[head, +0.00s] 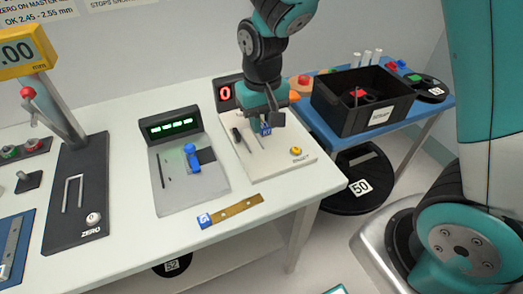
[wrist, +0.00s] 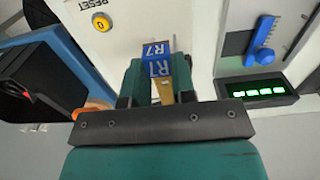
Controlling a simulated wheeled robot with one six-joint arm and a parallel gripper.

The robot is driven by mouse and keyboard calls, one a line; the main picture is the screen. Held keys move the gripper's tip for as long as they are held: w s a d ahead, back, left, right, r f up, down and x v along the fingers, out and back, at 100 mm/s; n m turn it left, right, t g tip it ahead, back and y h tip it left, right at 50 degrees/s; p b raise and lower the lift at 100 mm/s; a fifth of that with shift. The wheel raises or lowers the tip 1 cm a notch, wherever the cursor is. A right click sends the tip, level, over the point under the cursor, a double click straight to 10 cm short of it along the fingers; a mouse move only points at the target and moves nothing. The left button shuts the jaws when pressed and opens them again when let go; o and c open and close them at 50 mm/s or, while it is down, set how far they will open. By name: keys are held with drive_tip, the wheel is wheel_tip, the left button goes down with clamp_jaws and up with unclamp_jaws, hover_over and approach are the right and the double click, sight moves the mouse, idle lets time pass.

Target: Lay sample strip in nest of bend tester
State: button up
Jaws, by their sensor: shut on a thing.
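The sample strip has a blue end marked R7 and a brass part; it shows in the wrist view (wrist: 158,66) between my fingers. In the head view its blue end (head: 266,129) shows below my gripper (head: 268,116), which is shut on it. The bend tester (head: 265,165) is a white plate with a red "0" display and a yellow RESET button. My gripper is over the tester's back half. The nest is largely hidden by my gripper, and I cannot tell whether the strip touches it.
Another brass strip with a blue end (head: 230,210) lies at the table's front edge. A grey station (head: 188,175) with a green display and blue slider stands left of the tester. A black bin (head: 365,100) stands on the blue table at right. A thickness gauge (head: 78,190) stands at left.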

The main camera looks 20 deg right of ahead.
sight(262, 160)
wheel_tip(262, 160, down, 10)
drive_tip(key=shift+r, duration=0.1)
idle(0.4)
drive_tip(key=shift+f, duration=0.25)
drive_tip(key=o, duration=0.9)
drive_tip(key=shift+r, duration=0.1)
